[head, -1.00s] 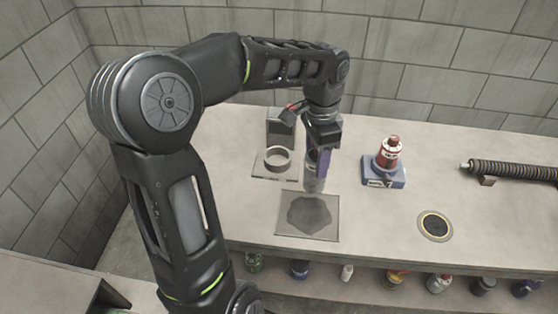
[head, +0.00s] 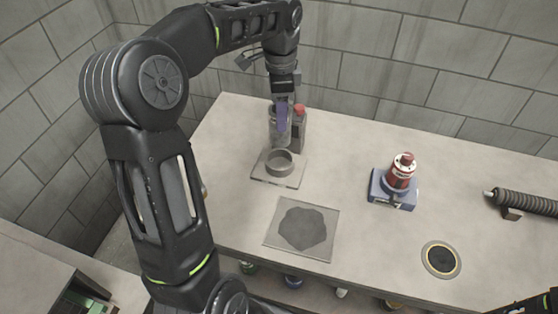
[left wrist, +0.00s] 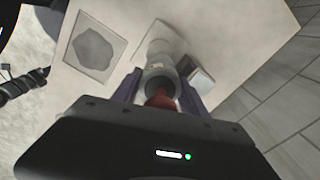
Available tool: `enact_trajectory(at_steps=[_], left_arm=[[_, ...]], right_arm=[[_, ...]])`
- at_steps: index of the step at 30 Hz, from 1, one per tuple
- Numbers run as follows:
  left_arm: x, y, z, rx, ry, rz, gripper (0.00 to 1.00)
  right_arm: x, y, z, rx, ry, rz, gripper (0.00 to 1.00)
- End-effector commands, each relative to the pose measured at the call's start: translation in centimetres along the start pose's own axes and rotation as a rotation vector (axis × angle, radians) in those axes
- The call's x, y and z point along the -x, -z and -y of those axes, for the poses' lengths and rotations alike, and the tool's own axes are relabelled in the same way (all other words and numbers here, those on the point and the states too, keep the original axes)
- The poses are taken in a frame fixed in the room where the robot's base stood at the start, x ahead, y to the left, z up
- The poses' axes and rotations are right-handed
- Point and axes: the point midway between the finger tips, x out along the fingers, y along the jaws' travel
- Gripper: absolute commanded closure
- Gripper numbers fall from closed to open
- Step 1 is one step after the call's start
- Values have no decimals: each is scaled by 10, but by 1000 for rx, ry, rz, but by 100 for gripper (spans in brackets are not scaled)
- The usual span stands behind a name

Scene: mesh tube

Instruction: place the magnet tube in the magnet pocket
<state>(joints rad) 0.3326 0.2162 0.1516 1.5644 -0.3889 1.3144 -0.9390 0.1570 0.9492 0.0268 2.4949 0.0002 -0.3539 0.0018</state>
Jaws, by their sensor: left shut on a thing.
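My left gripper (head: 282,125) is shut on a grey tube (head: 273,128), which looks upright behind a grey ring-shaped cup on a square plate (head: 262,178). I take the tube for the magnet tube and the cup for the magnet pocket (head: 280,164); no label is readable. In the left wrist view the tube (left wrist: 160,55) runs away between the purple fingers, with a red part near the palm. The tube's lower end is hidden or blends with its surroundings, so contact cannot be told.
A grey block (head: 299,134) stands behind the cup, close to the tube. A dark-patched square pad (head: 302,226) lies in front. A red-and-white bottle (head: 401,172) sits on a blue stand (head: 393,193). A ringed disc (head: 441,260) and a ribbed tube (head: 527,202) are farther right.

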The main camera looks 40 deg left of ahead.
Motion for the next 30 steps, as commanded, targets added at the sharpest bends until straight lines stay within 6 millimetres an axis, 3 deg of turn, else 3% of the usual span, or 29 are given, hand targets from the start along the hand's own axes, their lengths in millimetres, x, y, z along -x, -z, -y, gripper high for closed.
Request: enact_trajectory(at_steps=[10, 23, 30], left_arm=[[-52, -1, -1, 0, -3, 2, 100], [-64, 0, 0, 1, -1, 0, 100], [-94, 0, -1, 1, -3, 2, 100]], right_arm=[[5, 0, 2, -1, -2, 1, 48], [6, -1, 2, -1, -2, 2, 48], [10, -1, 3, -2, -3, 3, 48]])
